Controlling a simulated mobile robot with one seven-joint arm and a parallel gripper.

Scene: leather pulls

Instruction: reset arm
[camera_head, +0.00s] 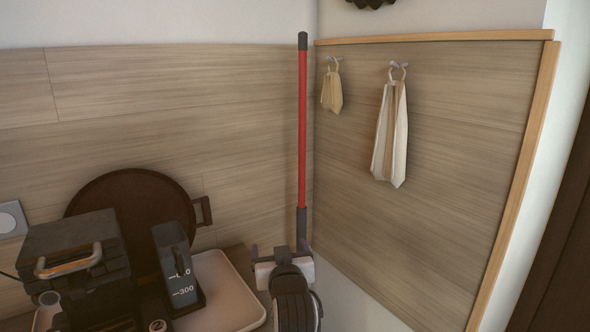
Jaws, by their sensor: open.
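My gripper (279,249) is at the bottom centre of the head view, seen from behind. Its two dark fingers stand apart, one on each side of the pale gripper body, and nothing shows between them. My dark wrist hides part of the gripper. It overlaps, in the picture, the lower end of a red pole (302,130) with black and grey ends, which stands upright in the corner. I cannot tell whether they touch.
A pale tray (246,306) is left of my gripper, with a dark measuring container (174,264), a black appliance (76,245) and a round brown pan (128,192) nearby. A small cloth (332,93) and a larger white cloth (390,135) hang from wall hooks at right.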

